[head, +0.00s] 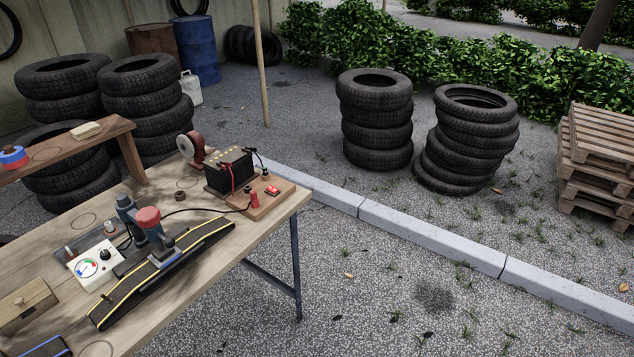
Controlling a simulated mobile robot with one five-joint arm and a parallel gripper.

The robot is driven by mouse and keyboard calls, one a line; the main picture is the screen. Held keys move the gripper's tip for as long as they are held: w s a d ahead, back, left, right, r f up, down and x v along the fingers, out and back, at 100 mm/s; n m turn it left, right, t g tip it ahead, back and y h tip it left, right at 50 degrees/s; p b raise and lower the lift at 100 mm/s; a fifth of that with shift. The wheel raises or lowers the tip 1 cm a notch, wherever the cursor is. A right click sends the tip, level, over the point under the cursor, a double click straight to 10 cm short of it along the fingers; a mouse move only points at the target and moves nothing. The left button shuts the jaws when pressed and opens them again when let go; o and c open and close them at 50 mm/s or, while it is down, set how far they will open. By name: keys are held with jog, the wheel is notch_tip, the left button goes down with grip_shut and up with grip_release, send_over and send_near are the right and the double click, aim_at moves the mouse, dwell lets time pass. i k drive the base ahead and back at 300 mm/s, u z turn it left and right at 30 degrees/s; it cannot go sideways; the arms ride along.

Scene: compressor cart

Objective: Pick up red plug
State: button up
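A small upright red piece, which looks like the red plug (254,199), stands at the front of a wooden board (278,202) near the table's right end. A black cable runs toward it from the left; whether it joins the plug is too small to tell. A small red part like a switch (272,190) sits just right of it. My gripper is not in view.
A blue-grey device with a red top (148,218) stands on a black, yellow-edged strip (110,308), left of the plug. A gauge box (94,262) and wooden box (25,302) stand farther left. A red-brown reel (191,147) is behind.

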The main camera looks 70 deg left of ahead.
aim_at(254, 198)
jog(key=i, duration=1.8)
jog(key=u, duration=4.65)
jog(key=i, duration=0.75)
jog(key=u, duration=0.1)
